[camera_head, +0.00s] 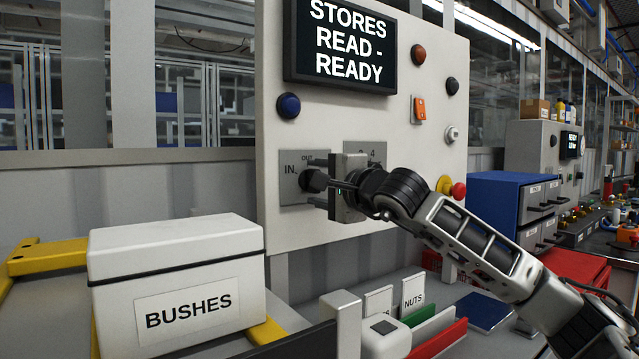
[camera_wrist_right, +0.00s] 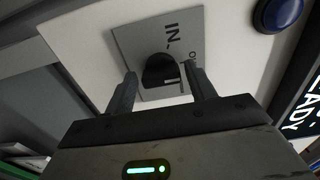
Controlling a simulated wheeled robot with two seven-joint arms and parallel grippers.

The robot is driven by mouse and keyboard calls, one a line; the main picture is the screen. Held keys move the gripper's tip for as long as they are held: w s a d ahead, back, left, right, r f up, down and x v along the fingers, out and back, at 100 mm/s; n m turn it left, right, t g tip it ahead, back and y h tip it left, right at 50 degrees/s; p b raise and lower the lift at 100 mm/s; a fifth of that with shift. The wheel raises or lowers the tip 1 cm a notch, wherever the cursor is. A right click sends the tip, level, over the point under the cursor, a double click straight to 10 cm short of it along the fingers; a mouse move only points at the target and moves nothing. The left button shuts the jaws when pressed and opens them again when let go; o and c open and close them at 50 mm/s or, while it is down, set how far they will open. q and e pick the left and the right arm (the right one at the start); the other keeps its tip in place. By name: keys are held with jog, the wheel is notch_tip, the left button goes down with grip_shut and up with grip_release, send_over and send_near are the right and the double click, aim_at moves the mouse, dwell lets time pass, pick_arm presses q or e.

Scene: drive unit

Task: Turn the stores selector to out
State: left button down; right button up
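The stores selector (camera_head: 313,181) is a black knob on a grey plate marked IN and OUT, on the pale control panel. In the right wrist view the knob (camera_wrist_right: 159,70) shows beyond and between my fingertips, with IN and part of OUT beside it. I cannot tell for sure which mark it points at. My right gripper (camera_head: 328,189) is in front of the knob; in the wrist view its two fingers (camera_wrist_right: 161,85) are apart, one on each side of the knob, with no clear contact. My left gripper is not in view.
A display (camera_head: 345,45) above reads STORES READ - READY. The panel also has a blue button (camera_head: 289,105), an orange switch (camera_head: 419,109) and a red button (camera_head: 458,190). A second plate (camera_head: 365,155) is partly hidden by my gripper. A BUSHES box (camera_head: 180,255) stands at lower left.

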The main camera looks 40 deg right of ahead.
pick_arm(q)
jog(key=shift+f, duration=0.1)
pick_arm(e)
jog(key=shift+o, duration=0.3)
jog(key=shift+s, duration=0.1)
pick_arm(q)
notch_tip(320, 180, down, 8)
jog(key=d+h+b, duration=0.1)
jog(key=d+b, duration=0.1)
jog(key=b, duration=1.1)
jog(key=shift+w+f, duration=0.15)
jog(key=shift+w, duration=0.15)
pick_arm(e)
jog(key=s+a, duration=0.1)
jog(key=s, duration=1.4)
jog(key=shift+s+a, duration=0.35)
jog(key=shift+a, duration=0.05)
